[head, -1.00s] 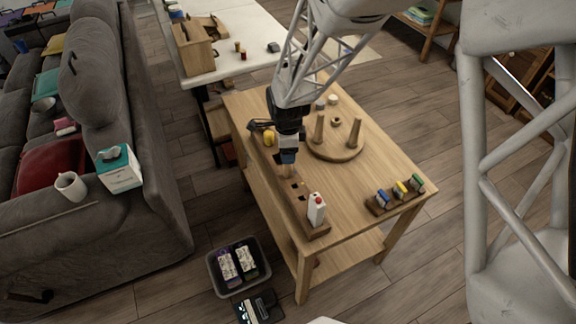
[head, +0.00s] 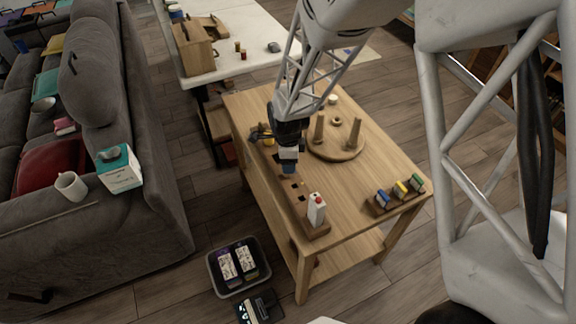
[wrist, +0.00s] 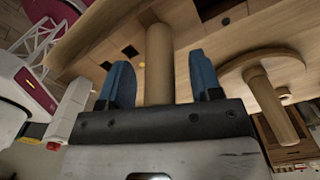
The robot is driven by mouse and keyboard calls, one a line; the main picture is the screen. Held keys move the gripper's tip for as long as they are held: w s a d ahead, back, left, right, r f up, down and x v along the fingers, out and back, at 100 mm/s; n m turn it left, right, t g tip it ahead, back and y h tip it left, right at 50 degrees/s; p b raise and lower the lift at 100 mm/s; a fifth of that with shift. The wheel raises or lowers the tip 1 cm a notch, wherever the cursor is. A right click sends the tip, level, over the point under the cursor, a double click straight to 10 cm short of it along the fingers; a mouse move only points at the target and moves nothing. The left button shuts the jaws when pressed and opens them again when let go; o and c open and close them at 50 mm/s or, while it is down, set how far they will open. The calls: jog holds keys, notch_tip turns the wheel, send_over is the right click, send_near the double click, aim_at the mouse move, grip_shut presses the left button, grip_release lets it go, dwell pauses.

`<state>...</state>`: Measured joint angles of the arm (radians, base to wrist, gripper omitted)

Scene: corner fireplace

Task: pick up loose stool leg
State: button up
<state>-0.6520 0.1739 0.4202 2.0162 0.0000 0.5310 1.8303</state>
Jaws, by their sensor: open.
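The loose stool leg (wrist: 158,62) is a pale round wooden peg standing in a long wooden rack (head: 312,228) with square holes. In the wrist view it lies between the blue fingertips of my gripper (wrist: 161,78), with a gap on each side. My gripper (head: 288,168) is open and points down over the rack; in the head view it hides the leg. The round stool seat (head: 335,151) lies on the workbench to the right of my gripper, with legs (head: 319,128) standing up from it. The wrist view also shows the seat (wrist: 238,64).
A small rack of coloured items (head: 383,201) sits at the workbench's (head: 350,215) right corner. Something yellow (head: 268,139) lies near the far end. The middle right of the bench top is clear.

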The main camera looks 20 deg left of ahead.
jog(key=c, duration=0.9)
jog(key=shift+r, duration=0.1)
jog(key=shift+c, duration=0.2)
jog(key=shift+r, duration=4.9)
jog(key=shift+w, duration=0.1)
jog(key=w+d, duration=0.3)
jog(key=w, duration=0.7)
jog(key=w+d, duration=0.3)
jog(key=w, duration=0.7)
jog(key=w+d, duration=0.2)
jog(key=w, duration=0.9)
jog(key=shift+d+f+m, duration=0.2)
jog(key=shift+d+m, duration=0.2)
